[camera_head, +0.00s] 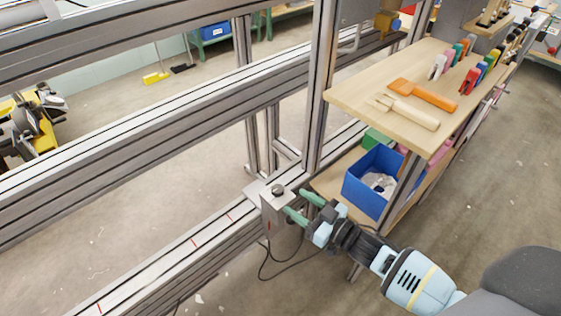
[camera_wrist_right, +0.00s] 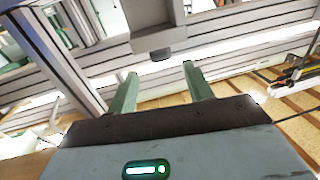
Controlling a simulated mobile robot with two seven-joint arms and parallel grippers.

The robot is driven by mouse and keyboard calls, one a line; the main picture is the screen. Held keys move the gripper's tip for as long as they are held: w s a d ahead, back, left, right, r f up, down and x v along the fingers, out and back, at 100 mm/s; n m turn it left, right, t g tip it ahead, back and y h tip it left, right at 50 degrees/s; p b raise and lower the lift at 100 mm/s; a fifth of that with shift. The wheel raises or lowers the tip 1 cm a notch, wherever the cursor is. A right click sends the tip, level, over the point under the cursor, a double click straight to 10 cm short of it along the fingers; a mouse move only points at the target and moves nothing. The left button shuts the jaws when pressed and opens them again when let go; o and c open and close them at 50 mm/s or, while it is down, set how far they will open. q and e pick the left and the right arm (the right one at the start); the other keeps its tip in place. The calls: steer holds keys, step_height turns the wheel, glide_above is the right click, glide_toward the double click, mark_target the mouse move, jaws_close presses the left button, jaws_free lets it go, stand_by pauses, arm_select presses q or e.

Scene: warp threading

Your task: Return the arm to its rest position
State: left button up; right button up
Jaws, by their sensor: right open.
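My right gripper (camera_head: 301,205) has two green fingers and reaches in from the lower right in the head view. Its fingertips are close to a grey metal box with a dark round knob (camera_head: 277,190) on the lower rail of the frame. In the right wrist view the right gripper (camera_wrist_right: 160,80) is open, with nothing between its fingers. The dark knob also shows there (camera_wrist_right: 160,54), beyond the fingertips and apart from them. My left gripper is not in view.
The metal frame's long rails (camera_head: 150,130) and an upright post (camera_head: 318,90) stand close to my right gripper. A wooden shelf (camera_head: 365,85) with tools is at the right, above a blue bin (camera_head: 362,190). A black cable hangs below the box. Floor at lower right is clear.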

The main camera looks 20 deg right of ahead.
steer(key=s+a+f+m+g+h, duration=0.1)
steer(key=s+f+m+g+h, duration=0.1)
steer(key=s+f, duration=0.65)
steer(key=s+a+f+m+g+h, duration=0.1)
steer(key=s+f+g+h, duration=0.15)
steer(key=s, duration=1.05)
steer(key=s+d+g+h, duration=0.15)
steer(key=s+g, duration=0.45)
steer(key=s, duration=1.9)
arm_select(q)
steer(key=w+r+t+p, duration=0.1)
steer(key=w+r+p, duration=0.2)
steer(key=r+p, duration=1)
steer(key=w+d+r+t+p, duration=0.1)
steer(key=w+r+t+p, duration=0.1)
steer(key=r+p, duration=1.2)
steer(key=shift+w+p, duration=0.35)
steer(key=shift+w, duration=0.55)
arm_select(e)
steer(key=w+r+t, duration=0.1)
steer(key=w+r, duration=0.3)
steer(key=r, duration=0.9)
steer(key=w+a+r+t, duration=0.1)
steer(key=w+r+t, duration=0.1)
steer(key=r, duration=1.1)
steer(key=shift+w+a+r+m, duration=0.15)
steer(key=shift+w+r+m, duration=0.15)
steer(key=shift+w, duration=0.55)
